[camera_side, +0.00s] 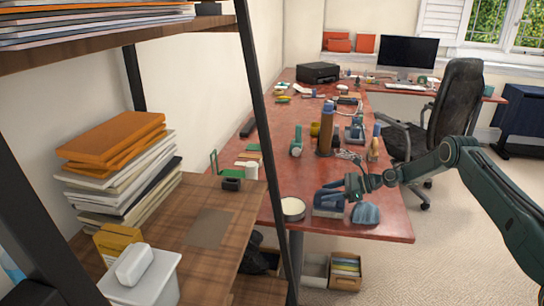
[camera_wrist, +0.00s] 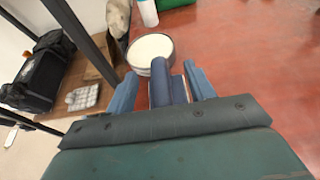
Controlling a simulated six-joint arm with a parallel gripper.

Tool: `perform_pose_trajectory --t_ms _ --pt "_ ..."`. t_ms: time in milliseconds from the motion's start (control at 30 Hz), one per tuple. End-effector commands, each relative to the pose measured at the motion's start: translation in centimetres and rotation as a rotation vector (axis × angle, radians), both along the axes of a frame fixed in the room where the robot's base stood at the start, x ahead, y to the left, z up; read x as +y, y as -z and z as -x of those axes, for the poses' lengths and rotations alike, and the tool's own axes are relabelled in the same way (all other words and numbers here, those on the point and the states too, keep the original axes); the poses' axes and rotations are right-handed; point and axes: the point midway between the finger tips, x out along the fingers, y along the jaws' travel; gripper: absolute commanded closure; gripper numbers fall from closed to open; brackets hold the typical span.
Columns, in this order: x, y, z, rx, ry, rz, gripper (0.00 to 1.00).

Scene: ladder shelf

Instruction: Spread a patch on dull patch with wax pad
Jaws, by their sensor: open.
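A blue pad-like block with a rounded handle (camera_side: 328,205), which looks like the wax pad, sits on the red table's front part. In the wrist view its dark blue handle (camera_wrist: 168,84) lies between the two blue fingers of my gripper (camera_wrist: 162,88). My gripper (camera_side: 335,190) is open around or just above it; I cannot tell if the fingers touch it. A round tin with a pale filling (camera_side: 292,208) stands just left of it, also in the wrist view (camera_wrist: 150,50). A darker, dull rectangle (camera_side: 208,228) lies on the wooden shelf board at left.
A crumpled blue-grey lump (camera_side: 365,213) lies right of the pad. A black shelf upright (camera_side: 262,120) stands between shelf and table. The shelf holds stacked books (camera_side: 125,165), a white box (camera_side: 145,285) and a small black item (camera_side: 232,184). Bottles (camera_side: 325,132) stand further back.

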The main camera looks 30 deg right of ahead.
Motion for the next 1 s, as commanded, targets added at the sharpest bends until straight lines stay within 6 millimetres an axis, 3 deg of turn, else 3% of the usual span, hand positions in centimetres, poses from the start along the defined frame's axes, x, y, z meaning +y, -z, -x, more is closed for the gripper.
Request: perform_pose_trajectory --t_ms 67,333,1000 --pt "0.00 0.01 0.01 0.000 0.000 0.000 0.46" --pt "0.00 0.01 0.02 0.000 0.000 0.000 0.99" --pt "0.01 -0.50 0.02 0.000 -0.001 -0.001 1.00"
